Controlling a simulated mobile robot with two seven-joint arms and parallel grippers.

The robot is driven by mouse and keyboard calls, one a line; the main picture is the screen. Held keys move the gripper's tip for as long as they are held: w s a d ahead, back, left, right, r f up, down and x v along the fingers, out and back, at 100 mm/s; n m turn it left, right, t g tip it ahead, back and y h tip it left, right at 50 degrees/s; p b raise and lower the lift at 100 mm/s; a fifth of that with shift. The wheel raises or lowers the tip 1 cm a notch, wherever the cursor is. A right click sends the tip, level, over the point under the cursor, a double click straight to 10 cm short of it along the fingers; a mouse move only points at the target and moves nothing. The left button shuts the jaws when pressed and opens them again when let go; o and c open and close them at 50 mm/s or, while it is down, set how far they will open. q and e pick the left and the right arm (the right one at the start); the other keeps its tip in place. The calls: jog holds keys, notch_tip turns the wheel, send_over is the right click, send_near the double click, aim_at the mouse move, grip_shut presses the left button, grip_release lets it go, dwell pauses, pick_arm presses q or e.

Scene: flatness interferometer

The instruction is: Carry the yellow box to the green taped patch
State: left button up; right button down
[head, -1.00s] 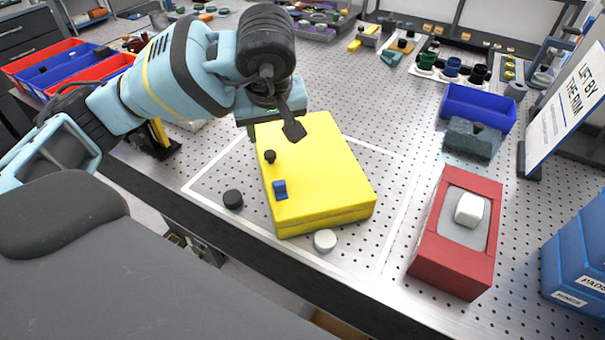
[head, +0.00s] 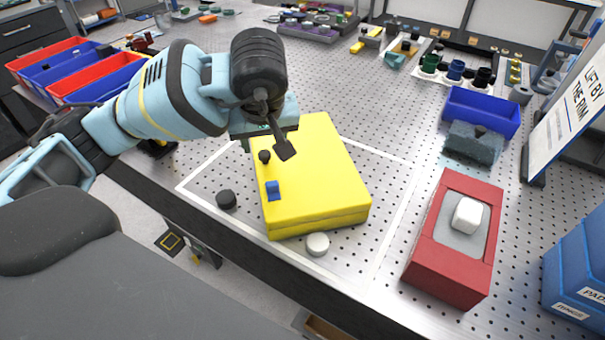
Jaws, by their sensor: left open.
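The yellow box (head: 318,180) sits flat on the perforated metal table, inside a white outlined area. A small black knob (head: 265,156) and a blue block-like part (head: 273,190) are on its top near the left edge. My left gripper (head: 268,150) is open over the box's far left part; a dark finger shows above the lid, and the other finger is largely hidden by the wrist. I cannot tell whether it touches the box. My right gripper is out of view. I see no green taped patch on the table.
A black puck (head: 226,199) and a white puck (head: 317,244) lie by the box's near side. A red box (head: 423,262) with a white block stands to the right. Blue bins (head: 481,111) and a sign (head: 571,100) stand further right.

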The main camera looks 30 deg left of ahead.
aim_at(264, 154)
pick_arm(q)
jog(key=x, duration=0.5)
jog(key=shift+c, duration=0.2)
grip_shut()
dwell(1.1)
jog(key=shift+r, duration=0.2)
